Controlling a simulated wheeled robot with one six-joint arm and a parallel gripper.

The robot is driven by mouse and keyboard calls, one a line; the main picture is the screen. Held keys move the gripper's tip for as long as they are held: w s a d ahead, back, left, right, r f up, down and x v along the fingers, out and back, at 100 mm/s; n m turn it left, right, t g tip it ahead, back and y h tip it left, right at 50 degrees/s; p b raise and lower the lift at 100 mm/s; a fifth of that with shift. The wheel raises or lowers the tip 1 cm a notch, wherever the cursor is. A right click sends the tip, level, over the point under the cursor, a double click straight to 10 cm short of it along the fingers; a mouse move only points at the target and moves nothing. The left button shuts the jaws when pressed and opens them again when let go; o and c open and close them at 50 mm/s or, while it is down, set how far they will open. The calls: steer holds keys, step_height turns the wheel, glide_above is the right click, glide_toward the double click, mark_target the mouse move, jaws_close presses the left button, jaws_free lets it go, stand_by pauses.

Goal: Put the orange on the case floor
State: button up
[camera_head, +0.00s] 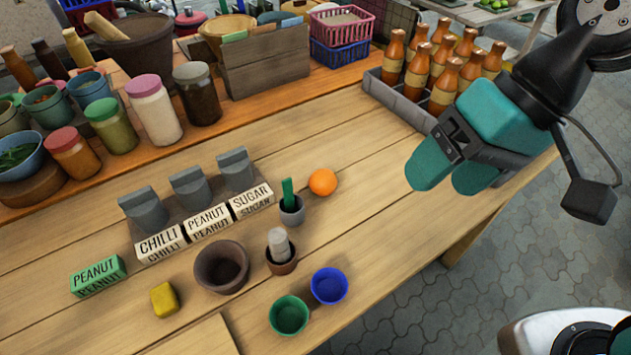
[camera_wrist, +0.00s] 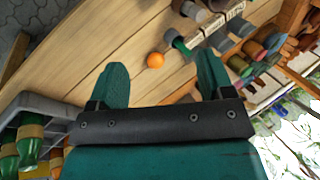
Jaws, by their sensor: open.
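The orange (camera_head: 323,182) lies on the wooden table, right of the sugar label and just behind a small grey cup with a green stick. It also shows in the wrist view (camera_wrist: 155,60), beyond and between my fingertips, apart from them. My gripper (camera_head: 446,181) is open and empty, above the table's right side, to the right of the orange. The grey case (camera_head: 393,104) stands at the table's back right and holds several orange-brown bottles. Its floor is mostly hidden by its wall and the bottles. Part of the case shows at lower left in the wrist view (camera_wrist: 62,112).
A brown bowl (camera_head: 221,267), a green cup (camera_head: 289,315), a blue cup (camera_head: 329,286) and a yellow block (camera_head: 164,299) stand in front. Labels and grey blocks stand left of the orange. Jars (camera_head: 154,110) line the raised back shelf. The table between orange and case is clear.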

steer(key=w+f+m+y, duration=0.4)
steer(key=w+f+m, duration=0.4)
steer(key=m, duration=0.3)
steer(key=m+t+y+b, duration=0.1)
steer(key=m+t+y, duration=0.3)
steer(key=m, duration=1.2)
glide_toward(336, 181)
steer(key=x, duration=0.4)
steer(key=shift+w+a+p, duration=0.1)
steer(key=shift+a+p, duration=0.25)
steer(key=shift+a, duration=0.05)
steer(key=shift+f+p+x, duration=0.15)
steer(key=shift+p+x, duration=0.05)
steer(key=shift+x, duration=1.35)
steer(key=shift+f+p+x, duration=0.1)
steer(key=shift+p+x, duration=0.1)
steer(key=shift+x, duration=1.35)
steer(key=shift+w+d, duration=0.1)
steer(key=shift+d, duration=0.1)
steer(key=shift+c, duration=0.4)
steer(key=c, duration=0.7)
steer(key=shift+c, duration=0.2)
